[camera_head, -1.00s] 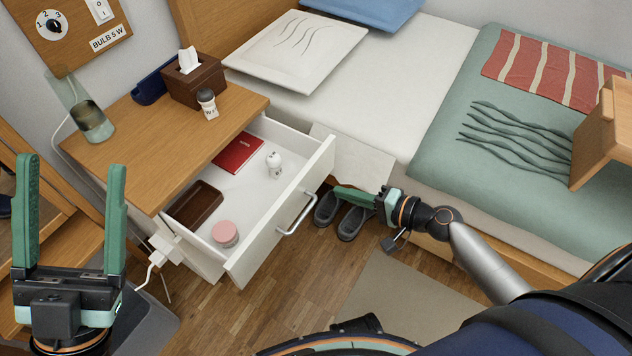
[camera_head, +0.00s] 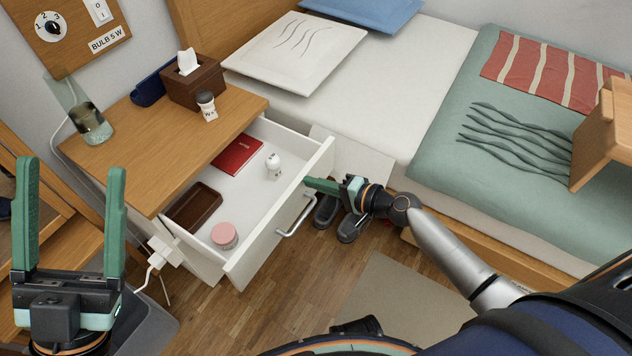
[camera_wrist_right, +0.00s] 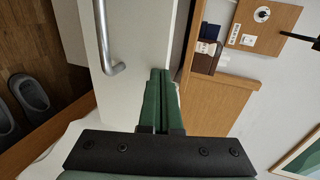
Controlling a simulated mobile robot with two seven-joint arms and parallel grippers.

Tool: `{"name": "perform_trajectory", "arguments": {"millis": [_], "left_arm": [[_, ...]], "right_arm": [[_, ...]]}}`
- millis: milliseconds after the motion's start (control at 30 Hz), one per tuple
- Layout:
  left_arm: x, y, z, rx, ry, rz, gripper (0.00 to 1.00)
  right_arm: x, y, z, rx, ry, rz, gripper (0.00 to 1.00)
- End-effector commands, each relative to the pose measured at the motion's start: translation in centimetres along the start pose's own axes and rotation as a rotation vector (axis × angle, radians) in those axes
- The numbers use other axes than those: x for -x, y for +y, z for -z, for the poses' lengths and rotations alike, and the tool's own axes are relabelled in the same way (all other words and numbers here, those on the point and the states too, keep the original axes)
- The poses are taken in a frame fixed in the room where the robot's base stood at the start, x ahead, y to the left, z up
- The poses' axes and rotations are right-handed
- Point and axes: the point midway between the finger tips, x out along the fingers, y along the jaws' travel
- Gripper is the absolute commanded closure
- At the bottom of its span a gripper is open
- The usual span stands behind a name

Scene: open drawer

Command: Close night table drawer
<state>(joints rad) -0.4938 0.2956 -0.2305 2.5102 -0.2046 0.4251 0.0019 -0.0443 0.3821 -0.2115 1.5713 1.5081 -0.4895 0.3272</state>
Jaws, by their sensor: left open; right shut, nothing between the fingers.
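The night table (camera_head: 165,140) has a wooden top, and its white drawer (camera_head: 262,246) is pulled far out. The drawer's metal handle (camera_head: 296,216) is on its front panel; the handle also shows in the right wrist view (camera_wrist_right: 105,45). My right gripper (camera_head: 308,183) is shut and empty, its green fingertips at the drawer front near its right end, above the handle. In the right wrist view the closed fingers (camera_wrist_right: 157,78) point at the white front beside the handle; I cannot tell whether they touch. My left gripper (camera_head: 72,170) is open and empty at the left.
Inside the drawer are a red book (camera_head: 238,154), a white figure (camera_head: 273,166), a brown tray (camera_head: 194,208) and a pink-lidded jar (camera_head: 224,235). A tissue box (camera_head: 192,82) stands on top. Slippers (camera_head: 350,227) lie on the floor by the bed (camera_head: 380,80).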

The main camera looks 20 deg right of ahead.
Motion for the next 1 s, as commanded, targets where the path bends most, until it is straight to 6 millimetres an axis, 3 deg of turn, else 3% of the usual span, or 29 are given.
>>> {"name": "perform_trajectory", "arguments": {"millis": [267,700,1000], "left_arm": [[0.2,0.1,-0.2,0.002,-0.001,0.001,0.25],[1.7,0.9,-1.8,0.035,-0.012,0.003,0.25],[2.6,1.6,-2.8,0.049,-0.017,-0.012,0.25]], "right_arm": [[-3.2,-1.1,0.0,0.001,0.000,0.005,1.00],[-12.7,-3.8,0.0,-0.001,0.000,0.004,1.00],[-16.4,-5.0,0.0,0.000,0.000,0.001,1.00]]}}
